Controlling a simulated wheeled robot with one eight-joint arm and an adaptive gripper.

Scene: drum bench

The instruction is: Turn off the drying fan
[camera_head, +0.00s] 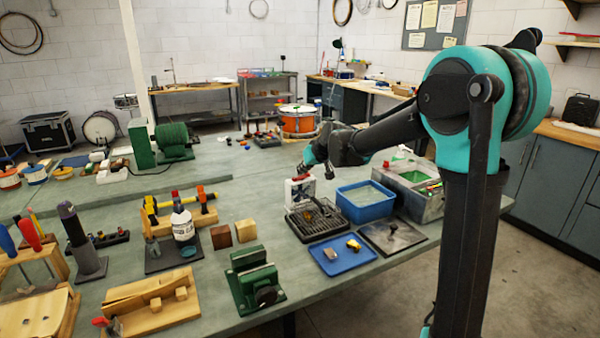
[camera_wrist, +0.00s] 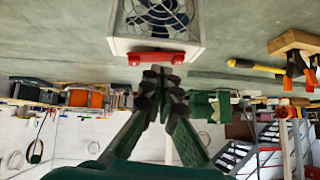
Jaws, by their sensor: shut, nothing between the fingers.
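The drying fan (camera_head: 301,191) is a small white box standing on the bench behind a black slatted tray. In the wrist view its white housing (camera_wrist: 190,44) and round wire grille show at the top. A red bar (camera_wrist: 155,58) lies along the housing edge nearest my gripper. My gripper (camera_wrist: 160,72) is shut and empty, with its fingertips right at the red bar; I cannot tell whether they touch it. In the head view my gripper (camera_head: 306,166) is just above the top of the fan. The arm partly hides that area, and the switch position is not readable.
The black slatted tray (camera_head: 322,232) is in front of the fan. A blue tub (camera_head: 366,212) and a grey bin (camera_head: 428,205) stand to its right. A blue tray (camera_head: 328,262) and a green vise (camera_head: 252,285) are nearer. Bench left of the fan is fairly clear.

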